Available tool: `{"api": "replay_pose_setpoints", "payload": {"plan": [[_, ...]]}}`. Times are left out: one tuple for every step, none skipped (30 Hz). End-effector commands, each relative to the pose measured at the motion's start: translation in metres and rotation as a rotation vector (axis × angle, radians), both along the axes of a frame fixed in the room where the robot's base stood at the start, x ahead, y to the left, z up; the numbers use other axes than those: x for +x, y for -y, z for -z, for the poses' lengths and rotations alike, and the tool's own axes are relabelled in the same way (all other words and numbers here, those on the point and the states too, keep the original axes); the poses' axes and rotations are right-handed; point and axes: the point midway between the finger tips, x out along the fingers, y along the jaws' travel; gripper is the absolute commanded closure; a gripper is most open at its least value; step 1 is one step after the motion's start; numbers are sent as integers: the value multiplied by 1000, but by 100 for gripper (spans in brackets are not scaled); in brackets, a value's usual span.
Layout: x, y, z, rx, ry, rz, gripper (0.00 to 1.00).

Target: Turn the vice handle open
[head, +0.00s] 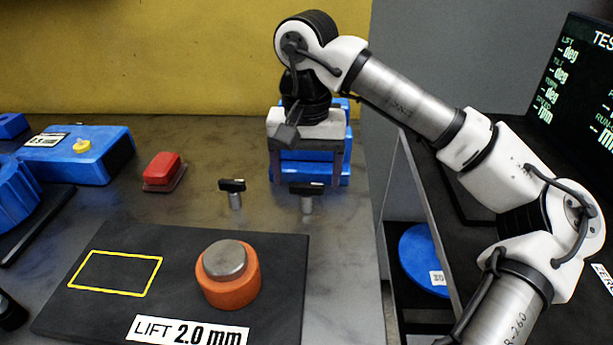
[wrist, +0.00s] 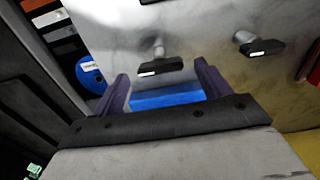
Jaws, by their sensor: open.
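Two black T-shaped handles on short grey posts stand on the bench: a left one (head: 232,186) and a right one (head: 306,188). Both also show in the wrist view, one near the middle (wrist: 160,67) and one at the right (wrist: 264,47). I cannot tell which, if either, is the vice handle. My gripper (head: 306,184) points down at the back right of the bench, in front of a blue stepped block (head: 315,167). Its fingers (wrist: 163,84) are apart, with no handle seen between them. Blue of the block (wrist: 168,98) shows between the fingers.
A black mat (head: 95,325) holds an orange cylinder (head: 228,290) with a grey top. A red block (head: 162,170) and a blue box (head: 85,160) with a yellow knob lie left. A blue disc (head: 425,258) is on a lower shelf right. A screen (head: 575,110) stands far right.

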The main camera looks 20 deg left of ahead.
Motion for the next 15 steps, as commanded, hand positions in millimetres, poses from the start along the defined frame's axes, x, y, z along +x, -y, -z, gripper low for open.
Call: {"api": "replay_pose_setpoints", "payload": {"plan": [[0,-1,-10,1,2,-1,24],[0,-1,-16,2,3,0,24],[0,-1,-26,0,4,0,24],[0,-1,-33,0,2,1,24],[0,-1,-40,2,3,1,24],[0,0,-51,0,4,3,24],[0,0,-58,-1,3,3,24],[0,0,-65,-1,4,3,24],[0,0,-73,0,4,2,24],[0,0,-79,0,3,2,24],[0,0,-85,-1,3,3,24],[0,0,-92,-1,2,1,24],[0,0,-97,0,3,1,24],[0,0,-102,1,3,1,24],[0,0,-107,-1,2,1,24]]}}
